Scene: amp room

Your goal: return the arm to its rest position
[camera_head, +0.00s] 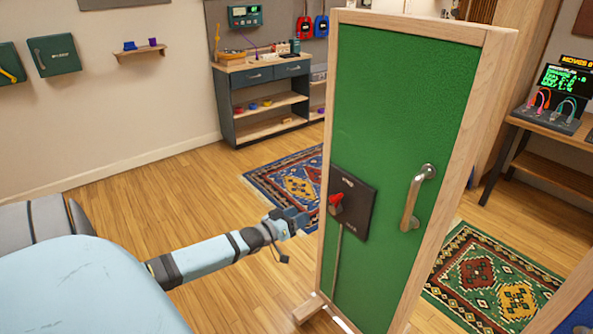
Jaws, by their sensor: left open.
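My left arm comes in from the lower left and reaches toward the middle of the head view. My left gripper (291,222) is at its end, open and with nothing seen in it. It is in front of the left edge of a green panel (385,125) in a light wooden frame. The panel carries a black plate with a red switch (336,203) and a metal handle (417,198). The gripper appears apart from the switch, to its left. My right gripper is not in view.
A workbench (262,75) with shelves stands at the back wall. A desk (553,129) with a small screen and cables is at the right. Patterned rugs (490,283) lie on the wooden floor. Open floor (150,200) lies left of the panel. The panel's wooden foot (309,308) sticks out below.

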